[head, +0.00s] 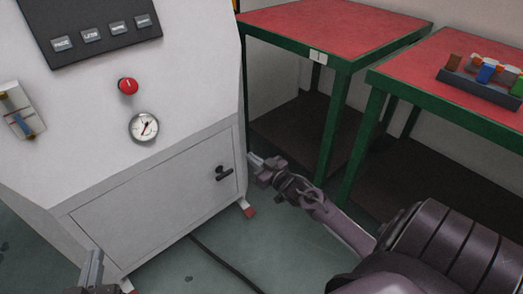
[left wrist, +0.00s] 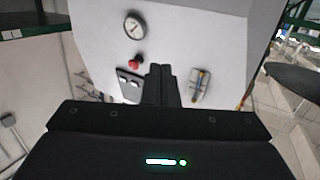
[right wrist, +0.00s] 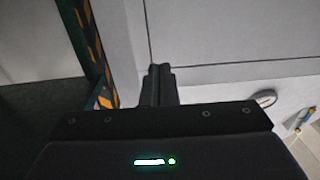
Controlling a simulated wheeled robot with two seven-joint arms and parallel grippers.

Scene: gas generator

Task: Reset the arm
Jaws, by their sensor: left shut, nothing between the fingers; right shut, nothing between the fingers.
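My right gripper (head: 256,160) is in the middle of the head view, beside the right edge of the gas generator cabinet (head: 190,100) and near its lower door. Its closed fingers (right wrist: 160,72) show in the right wrist view with nothing between them. My left gripper (head: 95,260) is at the bottom left of the head view, in front of the cabinet's lower part, partly cut off by the frame. Its fingers (left wrist: 162,72) are also together and empty in the left wrist view, pointing towards the cabinet front. I cannot tell whether the right gripper touches the cabinet.
The cabinet bears a red knob (head: 128,86), a gauge (head: 144,127), a button panel (head: 105,30), a tube meter (head: 20,112) and a door with a black handle (head: 223,173). Red-topped tables (head: 335,25) stand right, one with a rack (head: 480,86). A cable (head: 225,265) lies on the floor.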

